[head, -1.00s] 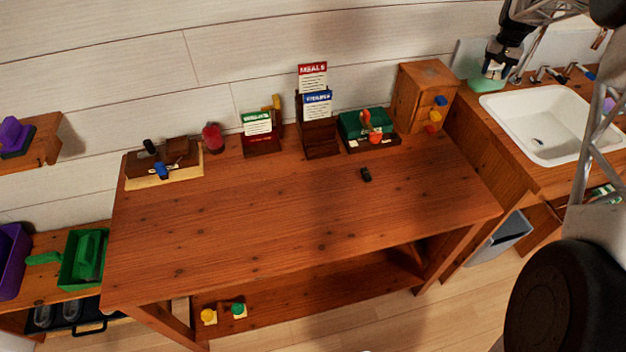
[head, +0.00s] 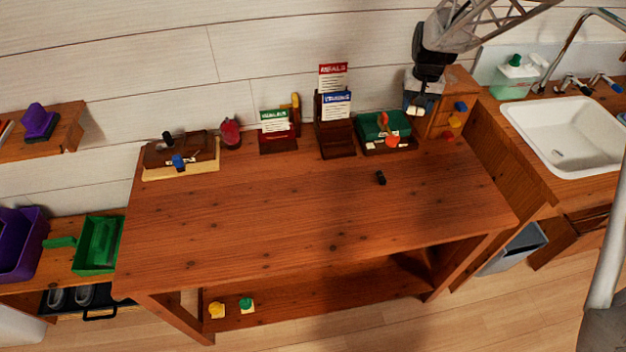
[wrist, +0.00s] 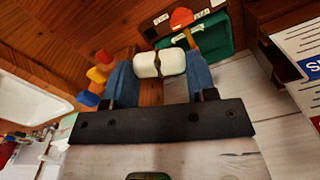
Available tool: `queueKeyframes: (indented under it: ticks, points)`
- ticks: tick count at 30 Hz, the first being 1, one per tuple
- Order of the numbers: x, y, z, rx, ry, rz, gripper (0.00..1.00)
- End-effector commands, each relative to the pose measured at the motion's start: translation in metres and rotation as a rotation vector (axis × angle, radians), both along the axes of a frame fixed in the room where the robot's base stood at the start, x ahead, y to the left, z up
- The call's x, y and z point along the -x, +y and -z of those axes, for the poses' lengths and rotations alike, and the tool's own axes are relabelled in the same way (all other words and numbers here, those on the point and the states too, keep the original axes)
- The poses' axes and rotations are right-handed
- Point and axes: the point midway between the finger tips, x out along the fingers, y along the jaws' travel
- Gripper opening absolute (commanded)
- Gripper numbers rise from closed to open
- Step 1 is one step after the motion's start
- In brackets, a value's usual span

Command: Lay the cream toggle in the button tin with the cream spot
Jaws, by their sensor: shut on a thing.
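My gripper (wrist: 157,70) is shut on the cream toggle (wrist: 147,64), a rounded cream piece with a dark band around its middle, held crosswise between the blue fingers. In the head view my gripper (head: 417,105) hangs in front of the small wooden drawer cabinet at the table's back right, above the surface. A pale bit, likely the toggle, shows at its tip. I cannot make out a button tin with a cream spot in either view.
The wooden cabinet (head: 461,82) has blue, yellow and red knobs. Left of it are a green box (head: 371,124) with an orange-red piece, card holders (head: 336,140) and a brown case (head: 199,151). The sink (head: 570,135) is right.

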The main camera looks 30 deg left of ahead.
Motion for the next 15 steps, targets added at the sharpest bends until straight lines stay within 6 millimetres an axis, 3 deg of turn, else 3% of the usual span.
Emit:
queueKeyframes:
  ticks: [6,15]
  points:
    - [0.079,0.020,0.031,0.001,0.002,-0.082,0.30]
    - [0.185,0.029,0.074,0.001,0.002,-0.194,0.30]
